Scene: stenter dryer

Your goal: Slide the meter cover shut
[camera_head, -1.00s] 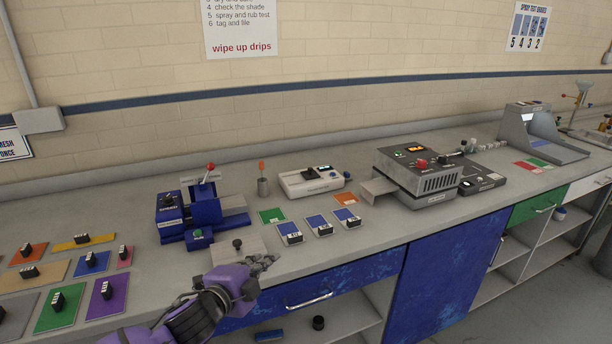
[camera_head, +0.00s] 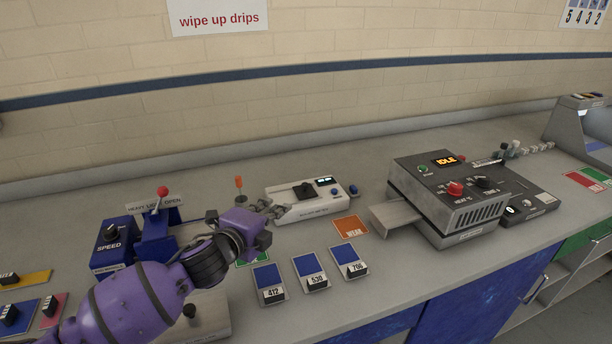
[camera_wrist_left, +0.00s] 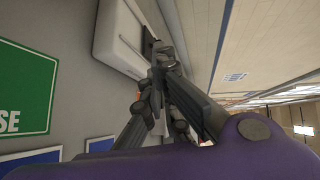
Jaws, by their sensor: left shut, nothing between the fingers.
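The white meter (camera_head: 312,205) stands on the bench at mid-picture, with small displays and blue buttons at its right end. A dark plate with a small raised part (camera_head: 304,190) sits on its top; I cannot tell for sure whether this is the sliding cover. My left gripper (camera_head: 277,208) is shut and empty at the left end of the meter. In the left wrist view, the closed fingers (camera_wrist_left: 160,72) are close beside the white meter body (camera_wrist_left: 122,38); whether they touch it is unclear. My right gripper is out of view.
An orange WEAR card (camera_head: 351,228) and several blue numbered swatches (camera_head: 310,271) lie in front of the meter. A grey dryer unit (camera_head: 445,200) stands right, a blue machine (camera_head: 157,237) left. A cup with an orange-topped stick (camera_head: 239,187) stands behind my gripper.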

